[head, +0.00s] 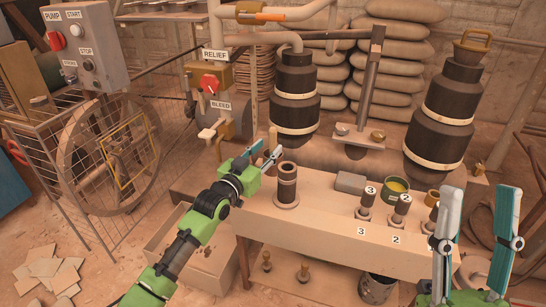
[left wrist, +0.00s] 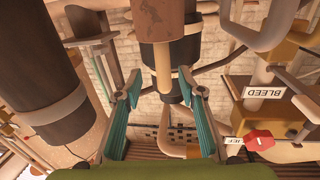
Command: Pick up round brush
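The round brush is most likely the upright piece with a pale wooden handle (head: 273,138) just behind my left fingertips. In the left wrist view, which is upside down, a pale handle (left wrist: 162,68) extends from a brown cylinder between the fingers. I cannot tell its lower end, as my gripper hides it in the head view. My left gripper (head: 265,154) is open, its teal fingers (left wrist: 160,88) on either side of the handle with gaps visible. My right gripper (head: 477,222) is open and empty at the lower right, in front of the bench.
A dark upright cylinder (head: 287,188) stands on the bench (head: 320,223) right of my left gripper. Numbered pieces (head: 365,203), a green tin (head: 396,188) and a grey block (head: 350,183) sit further right. The red relief knob (head: 209,83) is behind.

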